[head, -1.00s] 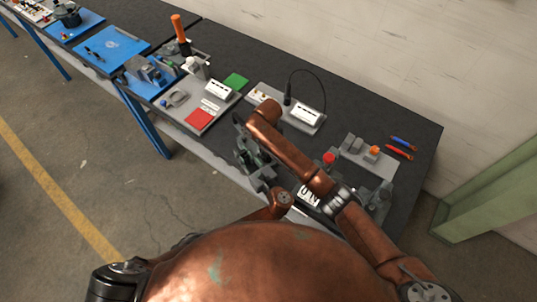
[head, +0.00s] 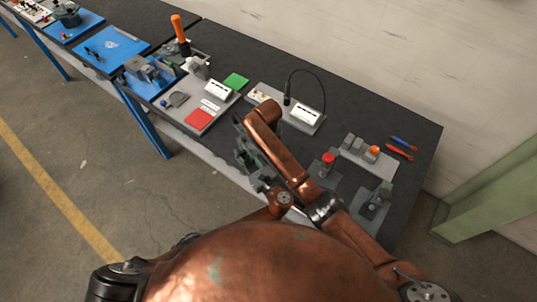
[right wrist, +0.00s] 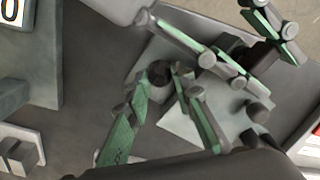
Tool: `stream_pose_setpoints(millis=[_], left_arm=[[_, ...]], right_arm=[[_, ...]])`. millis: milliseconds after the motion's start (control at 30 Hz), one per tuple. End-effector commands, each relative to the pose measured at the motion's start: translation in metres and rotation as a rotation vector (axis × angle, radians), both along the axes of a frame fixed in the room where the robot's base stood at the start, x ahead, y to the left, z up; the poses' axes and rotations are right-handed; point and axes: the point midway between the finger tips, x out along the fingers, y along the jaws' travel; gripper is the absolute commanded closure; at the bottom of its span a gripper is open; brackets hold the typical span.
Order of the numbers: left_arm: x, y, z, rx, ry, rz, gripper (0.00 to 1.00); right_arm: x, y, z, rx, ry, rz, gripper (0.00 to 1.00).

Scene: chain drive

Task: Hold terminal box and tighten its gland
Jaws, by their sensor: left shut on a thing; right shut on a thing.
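My right gripper (right wrist: 162,80) reaches up from the bottom of the right wrist view. Its green-padded fingers are shut around a dark round gland (right wrist: 159,71). The light grey terminal box (right wrist: 188,122) lies just behind and right of these fingers, partly covered by them. My left gripper (right wrist: 232,72) comes in from the upper right and is shut on the box. In the head view, my left gripper (head: 264,180) and right gripper (head: 250,155) are close together at the bench's front edge. The box and gland are hidden there.
A grey fixture with a red knob (head: 328,158) and a grey block fixture (head: 374,200) stand to the right. Behind them are a grey tray (head: 378,165) and red and blue tools (head: 400,148). A cabled base (head: 312,122) stands behind my grippers. Dark bench top lies bare between.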

Motion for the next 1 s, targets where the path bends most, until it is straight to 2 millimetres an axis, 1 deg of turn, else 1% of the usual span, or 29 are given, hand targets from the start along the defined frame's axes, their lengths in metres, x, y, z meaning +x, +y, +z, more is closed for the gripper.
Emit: stream_pose_setpoints(millis=[33,400,433,533,833,933,1000], left_arm=[[-0.001,0.001,-0.003,0.002,0.007,0.002,1.0],[-0.001,0.001,-0.003,0.002,0.008,0.002,1.0],[-0.001,0.001,-0.003,0.002,0.008,0.002,1.0],[-0.001,0.001,-0.003,0.001,0.008,0.002,1.0],[-0.001,0.001,-0.003,0.0,0.006,0.002,1.0],[-0.001,0.001,-0.003,-0.001,0.006,0.002,1.0],[-0.001,0.001,-0.003,-0.001,0.006,0.002,1.0]], right_arm=[[0.001,0.001,0.003,0.002,-0.006,-0.002,1.0],[0.001,0.002,0.003,0.002,-0.006,-0.004,1.0],[0.001,0.002,0.003,0.002,-0.006,-0.004,0.77],[0.001,0.001,0.002,0.002,-0.005,-0.004,0.7],[0.0,0.001,0.002,0.001,-0.002,-0.004,0.7],[0.001,0.001,0.01,0.001,-0.003,-0.003,0.7],[0.001,0.002,0.02,0.003,-0.004,-0.003,0.7]])
